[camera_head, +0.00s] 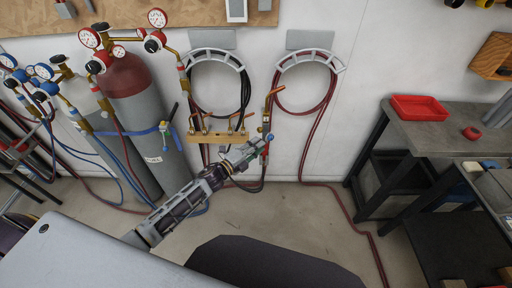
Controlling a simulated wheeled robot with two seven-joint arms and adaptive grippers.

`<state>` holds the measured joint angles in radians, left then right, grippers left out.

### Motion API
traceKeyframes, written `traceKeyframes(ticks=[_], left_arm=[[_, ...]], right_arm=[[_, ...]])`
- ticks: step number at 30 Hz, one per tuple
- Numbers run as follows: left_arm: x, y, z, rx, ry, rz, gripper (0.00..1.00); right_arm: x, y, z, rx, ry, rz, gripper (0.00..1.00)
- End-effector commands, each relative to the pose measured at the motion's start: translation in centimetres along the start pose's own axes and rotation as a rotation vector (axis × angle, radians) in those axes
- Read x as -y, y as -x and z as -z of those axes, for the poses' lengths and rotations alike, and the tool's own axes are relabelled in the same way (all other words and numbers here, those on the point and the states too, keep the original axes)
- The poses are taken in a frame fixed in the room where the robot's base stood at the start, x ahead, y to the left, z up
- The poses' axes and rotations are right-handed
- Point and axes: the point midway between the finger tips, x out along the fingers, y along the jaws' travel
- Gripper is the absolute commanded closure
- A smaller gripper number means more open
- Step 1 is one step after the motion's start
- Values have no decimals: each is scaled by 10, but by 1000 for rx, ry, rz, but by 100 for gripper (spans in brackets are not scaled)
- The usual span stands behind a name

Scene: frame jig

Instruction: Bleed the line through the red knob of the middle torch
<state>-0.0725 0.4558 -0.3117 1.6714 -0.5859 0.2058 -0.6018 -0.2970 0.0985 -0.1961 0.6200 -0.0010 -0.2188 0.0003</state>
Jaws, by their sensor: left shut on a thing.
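A torch with an orange-brown bent tip (275,91) stands upright in front of the wall, right of the wooden rack (218,137). A small blue knob (270,137) and a small red spot, perhaps its red knob (265,154), show at its lower end. My left gripper (259,147) reaches up from the lower left and is shut at this lower end. The fingers cover part of it, so I cannot tell exactly which part they grip. Another torch (166,130) hangs at the cylinders on the left. My right gripper is not in view.
A red-topped cylinder (131,77) and a grey cylinder (98,125) with gauges stand at the left. Black hose (246,91) and red hose (331,88) hang on wall hooks. A workbench (437,133) with a red tray (419,107) is at right. Red hose crosses the floor.

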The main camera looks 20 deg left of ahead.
Motion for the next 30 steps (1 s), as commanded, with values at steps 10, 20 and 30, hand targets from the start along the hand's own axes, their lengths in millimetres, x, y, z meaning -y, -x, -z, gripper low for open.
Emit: traceKeyframes(ticks=[10,20,30], left_arm=[[0,0,0,0,1,-1,55],[0,1,0,0,2,-1,55],[-1,17,0,1,2,-2,55]], right_arm=[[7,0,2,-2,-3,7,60],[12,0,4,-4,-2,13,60],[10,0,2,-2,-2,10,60]])
